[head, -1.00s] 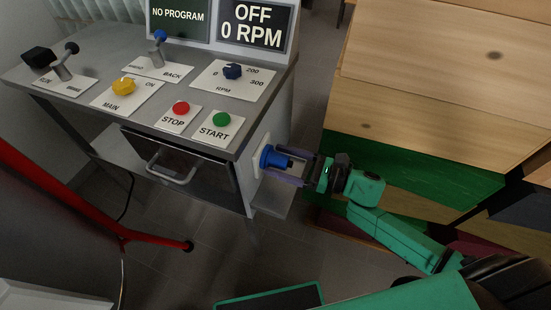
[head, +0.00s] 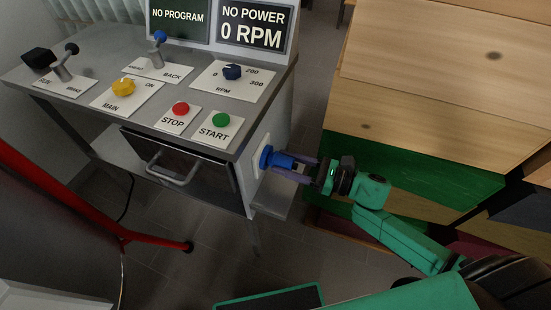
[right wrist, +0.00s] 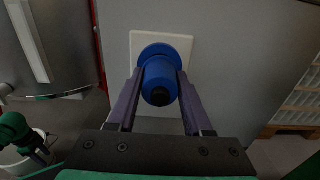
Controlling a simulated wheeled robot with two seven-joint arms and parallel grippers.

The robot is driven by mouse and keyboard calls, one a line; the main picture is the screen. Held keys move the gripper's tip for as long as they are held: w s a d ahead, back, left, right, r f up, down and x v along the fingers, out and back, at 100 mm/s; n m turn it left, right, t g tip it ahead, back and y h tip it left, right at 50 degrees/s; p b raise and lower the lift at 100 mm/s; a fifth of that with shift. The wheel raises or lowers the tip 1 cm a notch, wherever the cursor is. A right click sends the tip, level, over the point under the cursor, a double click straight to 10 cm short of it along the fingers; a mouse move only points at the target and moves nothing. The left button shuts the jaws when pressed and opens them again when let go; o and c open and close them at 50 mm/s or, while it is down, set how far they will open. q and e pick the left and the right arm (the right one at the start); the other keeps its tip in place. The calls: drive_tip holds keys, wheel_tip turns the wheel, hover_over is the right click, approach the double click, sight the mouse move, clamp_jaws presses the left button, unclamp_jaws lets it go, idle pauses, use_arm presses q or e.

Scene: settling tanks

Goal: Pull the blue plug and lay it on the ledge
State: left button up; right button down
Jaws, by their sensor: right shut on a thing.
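The blue plug (head: 266,157) is at the white socket plate (head: 258,160) on the right side of the grey console. In the right wrist view the plug (right wrist: 160,72) is in front of the plate (right wrist: 185,43); I cannot tell whether there is a gap between them. My right gripper (head: 284,163) is shut on the plug, with one finger on each side of its body. The ledge (head: 272,199) is a grey shelf low on the console's side, below the socket, and looks bare.
The console's screen (head: 254,26) reads NO POWER and 0 RPM. Levers, knobs and the red (head: 181,109) and green (head: 221,119) buttons are on its top. Wooden boards (head: 430,100) fill the right side, close to my right arm. A red pole (head: 80,205) stands at left.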

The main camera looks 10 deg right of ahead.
drive_tip(key=shift+p+v, duration=0.4)
drive_tip(key=shift+v, duration=1.95)
